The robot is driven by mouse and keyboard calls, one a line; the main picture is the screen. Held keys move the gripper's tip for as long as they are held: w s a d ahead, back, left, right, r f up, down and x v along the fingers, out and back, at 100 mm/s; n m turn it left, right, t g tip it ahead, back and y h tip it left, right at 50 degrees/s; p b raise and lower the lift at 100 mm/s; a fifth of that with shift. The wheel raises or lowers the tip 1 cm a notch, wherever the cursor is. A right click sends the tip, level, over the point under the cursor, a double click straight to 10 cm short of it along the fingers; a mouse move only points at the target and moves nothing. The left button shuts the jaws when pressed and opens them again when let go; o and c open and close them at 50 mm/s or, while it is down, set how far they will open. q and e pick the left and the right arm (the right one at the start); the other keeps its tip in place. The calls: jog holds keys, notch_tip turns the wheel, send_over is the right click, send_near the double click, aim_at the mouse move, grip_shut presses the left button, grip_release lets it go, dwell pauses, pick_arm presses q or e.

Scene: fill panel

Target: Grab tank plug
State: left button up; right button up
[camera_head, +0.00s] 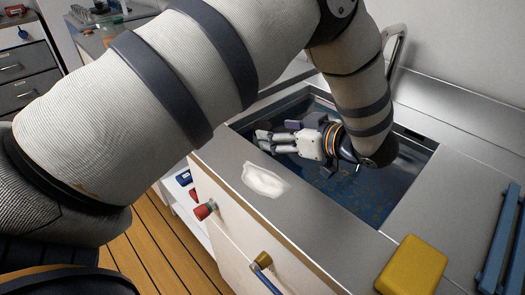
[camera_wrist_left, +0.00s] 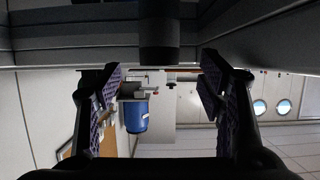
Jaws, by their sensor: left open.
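My left gripper (camera_head: 278,141) reaches down over the sunken tank (camera_head: 385,196) in the counter, its fingers pointing left towards the tank's near-left edge. In the left wrist view its two purple-padded fingers (camera_wrist_left: 160,78) stand wide apart with nothing held between them. A dark cylinder (camera_wrist_left: 158,38) shows at the top centre of that view, above the gap between the fingers. I cannot tell whether it is the tank plug. No plug is clear in the head view, where my arm and gripper hide part of the tank. My right gripper is not in view.
A white cloth-like patch (camera_head: 265,181) lies on the counter's front rim. A yellow block (camera_head: 412,267) and blue rails (camera_head: 503,240) are at right. A metal tap (camera_head: 395,45) stands behind.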

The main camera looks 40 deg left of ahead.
pick_arm(q)
jog(key=x, duration=0.6)
jog(key=shift+a, duration=0.25)
grip_shut()
